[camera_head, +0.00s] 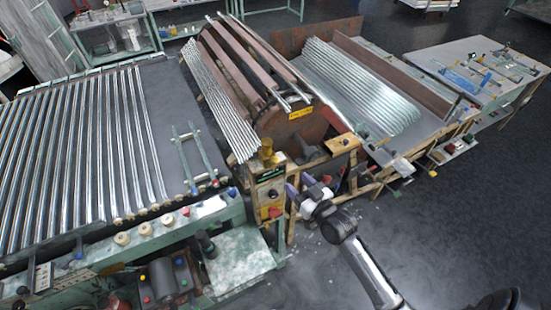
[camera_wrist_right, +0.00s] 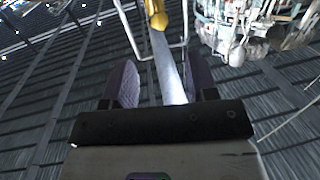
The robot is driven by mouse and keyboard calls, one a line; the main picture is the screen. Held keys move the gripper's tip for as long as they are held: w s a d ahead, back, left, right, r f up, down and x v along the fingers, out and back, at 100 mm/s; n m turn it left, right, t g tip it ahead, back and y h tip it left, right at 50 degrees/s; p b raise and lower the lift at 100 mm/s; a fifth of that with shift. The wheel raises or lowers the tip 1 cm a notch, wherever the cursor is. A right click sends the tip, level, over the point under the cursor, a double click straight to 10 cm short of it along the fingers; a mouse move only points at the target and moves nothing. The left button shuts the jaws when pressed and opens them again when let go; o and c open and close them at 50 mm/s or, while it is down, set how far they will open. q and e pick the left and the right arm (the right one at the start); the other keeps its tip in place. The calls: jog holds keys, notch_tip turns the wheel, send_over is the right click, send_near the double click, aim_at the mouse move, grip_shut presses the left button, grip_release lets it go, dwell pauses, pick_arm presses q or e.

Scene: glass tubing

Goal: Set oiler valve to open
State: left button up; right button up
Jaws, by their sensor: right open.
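A small brass-yellow fitting (camera_head: 267,148), which looks like the oiler, stands on top of the control box at the front of the drum machine. Its valve lever is too small to make out. My right gripper (camera_head: 297,187) is just right of the control box, lower than the brass fitting and apart from it. In the right wrist view, my right gripper (camera_wrist_right: 161,72) has its two dark purple fingers apart with a clear gap. A brass piece (camera_wrist_right: 157,14) shows beyond the fingertips at the top, with a pale grey bar running down behind the gap. My left gripper is out of view.
The control box (camera_head: 269,195) carries a red switch. A drum machine (camera_head: 270,80) with glass tubes stands behind it. A green-framed table of tubes (camera_head: 160,110) is at left. A wooden frame (camera_head: 345,165) is close by the gripper. The floor at right (camera_head: 450,230) is clear.

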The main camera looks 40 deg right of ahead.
aim_at(277, 159)
jog(key=shift+w+d+p, duration=0.15)
jog(key=shift+w+p, duration=0.1)
jog(key=shift+w, duration=1.75)
jog(key=shift+w+d+p, duration=0.2)
jog(key=shift+w+p, duration=0.1)
jog(key=shift+w, duration=1.7)
jog(key=shift+w+d+p, duration=0.15)
jog(key=shift+w+p, duration=0.1)
jog(key=shift+w, duration=1.75)
jog(key=c, duration=0.9)
jog(key=shift+s+d+m, duration=0.1)
jog(key=shift+d+m, duration=0.15)
jog(key=shift+m, duration=0.45)
jog(key=o, duration=0.9)
